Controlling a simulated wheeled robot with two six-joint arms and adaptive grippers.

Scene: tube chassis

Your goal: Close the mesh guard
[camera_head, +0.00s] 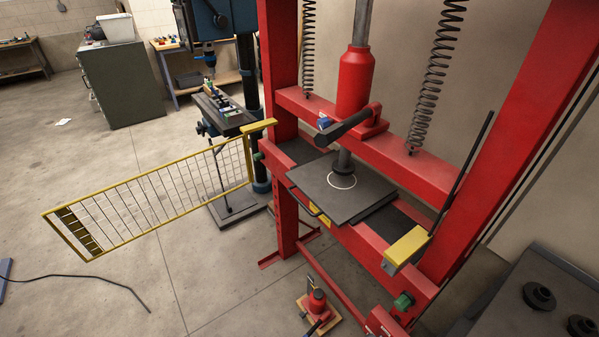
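The mesh guard (158,200) is a yellow-framed wire panel, seen at the left of the head view. Its right end meets the red press (283,210) at the left post, by a yellow bracket (259,127). The panel stands swung out to the left, away from the press front, with its free end (75,234) far left. A yellow block (405,248) sits on the press's right side. The dark press plate (340,188) is uncovered in front. Neither of my grippers shows in the head view.
A red bottle jack (318,303) stands on the floor below the press. A blue drill press (228,105) is behind the guard. A dark surface with round weights (538,297) is at lower right. A dark cable (95,278) lies on open floor at left.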

